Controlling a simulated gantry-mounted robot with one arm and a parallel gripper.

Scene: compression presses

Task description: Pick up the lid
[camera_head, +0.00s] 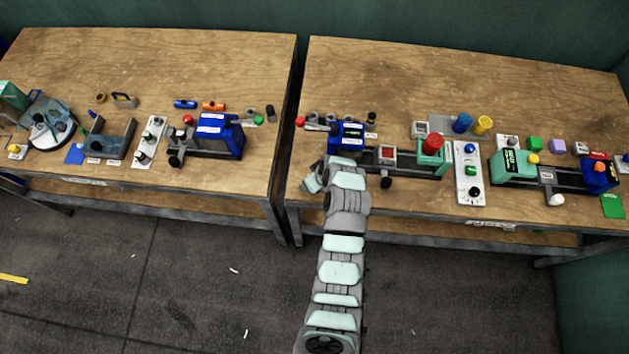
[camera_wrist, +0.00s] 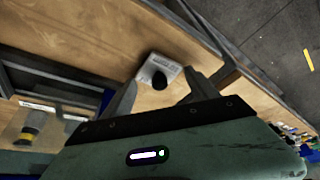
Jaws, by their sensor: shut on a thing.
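The lid (camera_wrist: 149,66), a small pale grey-white block with a black round knob, shows between the fingertips in the wrist view. My gripper (camera_wrist: 160,77) is shut on it, one finger on each side, with wood table top behind. Whether the lid is clear of the table is hard to tell. In the head view my arm reaches over the front edge of the right table, next to the blue press head (camera_head: 347,133); my wrist hides the fingers and the lid there.
On the right table (camera_head: 390,75), a green block with a red knob (camera_head: 433,144), a white control panel (camera_head: 468,170) and another press (camera_head: 545,178) stand right of my arm. The left table (camera_head: 225,60) holds more devices across a narrow gap. The tables' back halves are clear.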

